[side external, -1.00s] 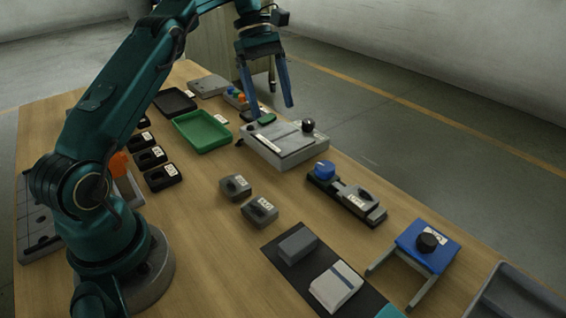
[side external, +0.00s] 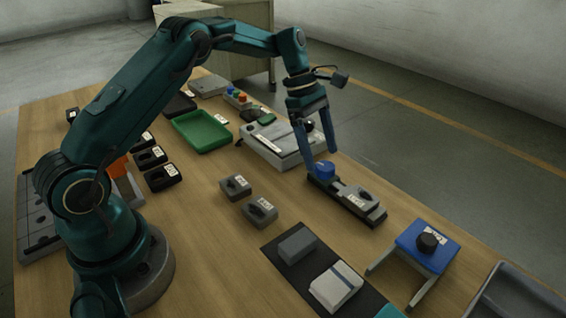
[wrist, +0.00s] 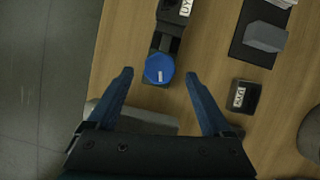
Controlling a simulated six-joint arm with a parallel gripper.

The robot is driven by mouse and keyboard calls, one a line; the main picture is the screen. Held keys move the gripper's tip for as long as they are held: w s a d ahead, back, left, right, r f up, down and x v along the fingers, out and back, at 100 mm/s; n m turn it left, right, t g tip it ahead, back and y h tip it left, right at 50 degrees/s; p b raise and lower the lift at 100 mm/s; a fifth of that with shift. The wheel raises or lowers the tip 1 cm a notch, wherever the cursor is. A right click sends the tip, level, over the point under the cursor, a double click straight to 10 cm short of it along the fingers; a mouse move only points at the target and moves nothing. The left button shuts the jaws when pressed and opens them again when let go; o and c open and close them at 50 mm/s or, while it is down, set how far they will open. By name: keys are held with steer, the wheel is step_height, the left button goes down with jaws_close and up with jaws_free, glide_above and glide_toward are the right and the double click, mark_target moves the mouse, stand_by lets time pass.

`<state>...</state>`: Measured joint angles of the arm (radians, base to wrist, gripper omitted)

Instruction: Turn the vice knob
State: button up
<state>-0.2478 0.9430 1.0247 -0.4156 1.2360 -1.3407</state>
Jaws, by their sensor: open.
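The vice is a dark, narrow fixture (side external: 356,203) with a grey jaw block, lying on the wooden table. Its blue knob (side external: 324,170) sits at the vice's far-left end. My gripper (side external: 321,160) points down above the knob with its two blue fingers spread apart and nothing held. In the wrist view the knob (wrist: 159,69) shows a white mark on its top. It lies between and slightly beyond the open fingertips (wrist: 158,74). Whether the fingers are level with the knob, or touch it, I cannot tell.
A grey flat box (side external: 283,150) stands just behind the vice, close to my gripper. A blue stand with a black knob (side external: 427,245) is to the right. Two grey labelled blocks (side external: 248,198) sit left of the vice. A green tray (side external: 201,132) lies further back.

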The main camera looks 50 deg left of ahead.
steer(key=shift+x, duration=1.1)
steer(key=shift+c, duration=0.3)
jaws_close()
steer(key=shift+w+m+g, duration=0.2)
steer(key=shift+m+g, duration=0.3)
steer(key=shift+m, duration=1)
steer(key=shift+o, duration=0.3)
jaws_free()
